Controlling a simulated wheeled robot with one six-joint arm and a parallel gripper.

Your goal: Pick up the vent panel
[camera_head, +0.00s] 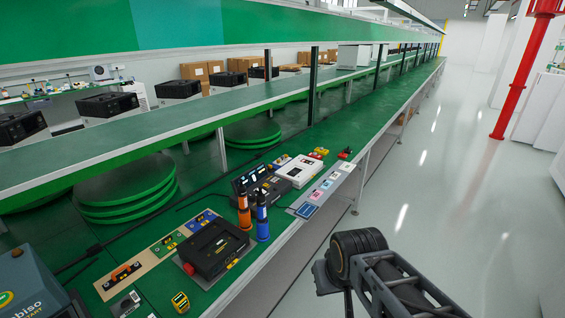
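I cannot pick out the vent panel with certainty among the small parts on the green workbench (325,143). A black boxy unit (214,246) with a red knob on its near side lies on the bench's near part. A second dark unit (262,186) and a white unit (299,171) lie farther along. My arm shows at the lower right, over the floor beside the bench and apart from the parts. My gripper's fingers do not show.
Orange (244,215) and blue (262,218) upright tools stand beside the black unit. A yellow tape measure (180,301) lies near the bench edge. A shelf (150,133) runs above the bench's far side. The floor at right is clear up to a red post (522,75).

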